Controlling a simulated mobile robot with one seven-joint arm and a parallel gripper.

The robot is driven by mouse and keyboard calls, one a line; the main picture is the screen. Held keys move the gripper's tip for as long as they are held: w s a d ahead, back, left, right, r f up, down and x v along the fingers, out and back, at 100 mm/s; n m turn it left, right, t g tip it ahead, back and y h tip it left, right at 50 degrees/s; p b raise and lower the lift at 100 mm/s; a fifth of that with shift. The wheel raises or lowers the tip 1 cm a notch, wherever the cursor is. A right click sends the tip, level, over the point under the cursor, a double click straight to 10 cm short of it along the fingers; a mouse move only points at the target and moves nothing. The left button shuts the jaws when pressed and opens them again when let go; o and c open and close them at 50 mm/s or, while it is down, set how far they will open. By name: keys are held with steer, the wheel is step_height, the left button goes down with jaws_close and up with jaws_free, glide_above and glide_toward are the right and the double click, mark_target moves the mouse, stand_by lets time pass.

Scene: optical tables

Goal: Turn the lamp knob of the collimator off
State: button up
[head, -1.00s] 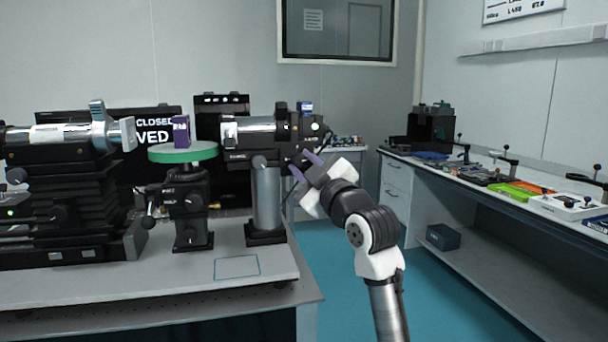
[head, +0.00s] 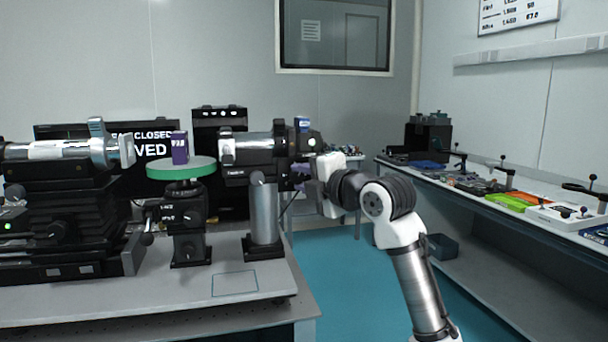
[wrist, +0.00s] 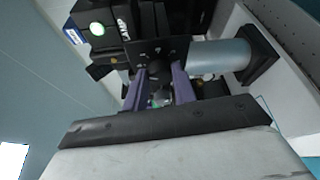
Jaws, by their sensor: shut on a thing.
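The collimator (head: 252,145) is a silver and black tube on a silver post (head: 264,215), at the right end of the left table. A light (head: 313,142) glows on its rear end, and a glow (wrist: 97,28) also shows in the wrist view. My gripper (head: 302,176) reaches the rear of the collimator from the right. In the wrist view its two purple fingers (wrist: 160,72) are shut on the dark lamp knob (wrist: 157,67), below a small black panel with pale marks. The fingers partly hide the knob, and its pointer direction cannot be read.
A green-topped round stage (head: 180,173) with a purple box (head: 180,148) stands left of the collimator. Another silver tube device (head: 60,150) is at far left. A bench (head: 470,215) with trays and tools runs along the right.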

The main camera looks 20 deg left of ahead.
steer(key=n+h+p, duration=0.2)
steer(key=n, duration=0.1)
steer(key=shift+a+r+n, duration=0.1)
steer(key=shift+r+n, duration=0.05)
steer(key=shift+n, duration=0.25)
steer(key=shift+g, duration=0.3)
steer(key=o, duration=1)
steer(key=b+v, duration=0.1)
steer(key=v, duration=1.3)
steer(key=shift+s+a, duration=0.1)
steer(key=shift+a, duration=0.05)
